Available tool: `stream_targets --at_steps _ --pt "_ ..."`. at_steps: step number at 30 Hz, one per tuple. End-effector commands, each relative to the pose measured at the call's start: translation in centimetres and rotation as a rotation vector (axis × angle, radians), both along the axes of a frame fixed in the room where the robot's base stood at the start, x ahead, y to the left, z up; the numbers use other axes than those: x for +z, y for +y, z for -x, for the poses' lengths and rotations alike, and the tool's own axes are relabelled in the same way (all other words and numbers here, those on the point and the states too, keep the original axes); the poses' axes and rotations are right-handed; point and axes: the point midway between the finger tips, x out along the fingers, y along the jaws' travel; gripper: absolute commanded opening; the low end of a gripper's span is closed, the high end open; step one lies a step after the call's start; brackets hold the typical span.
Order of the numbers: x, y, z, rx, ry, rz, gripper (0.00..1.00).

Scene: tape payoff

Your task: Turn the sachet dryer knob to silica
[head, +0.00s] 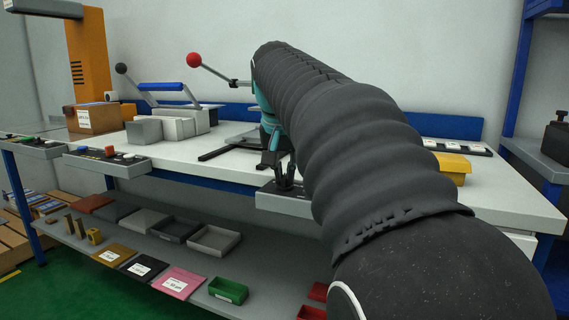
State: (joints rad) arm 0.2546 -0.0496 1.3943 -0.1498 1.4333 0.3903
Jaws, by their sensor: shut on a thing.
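My gripper (284,180) reaches down to a small grey panel (283,204) on the front edge of the white workbench, with its dark fingers pointing downward. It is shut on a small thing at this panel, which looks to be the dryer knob. The fingers cover the knob, so its pointer and setting cannot be seen. No silica marking is readable here. My arm hides the right part of the panel and the bench behind it.
Two other grey panels with coloured buttons (107,160) (30,146) sit along the bench front at left. A red-balled lever (194,60) rises behind. A yellow box (453,167) is right of my arm. Bins and labelled packs fill the lower shelf (150,250).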

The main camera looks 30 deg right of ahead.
Motion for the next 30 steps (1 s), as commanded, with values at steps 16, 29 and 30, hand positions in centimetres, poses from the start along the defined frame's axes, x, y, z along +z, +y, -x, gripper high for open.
stream_targets --at_steps 16,29,30 --pt "0.32 0.1 -0.25 -0.52 0.003 0.003 0.0" --pt "0.17 0.04 -0.39 -0.881 0.002 0.004 0.0" --pt "0.15 0.04 -0.39 -0.906 0.003 0.003 0.0"
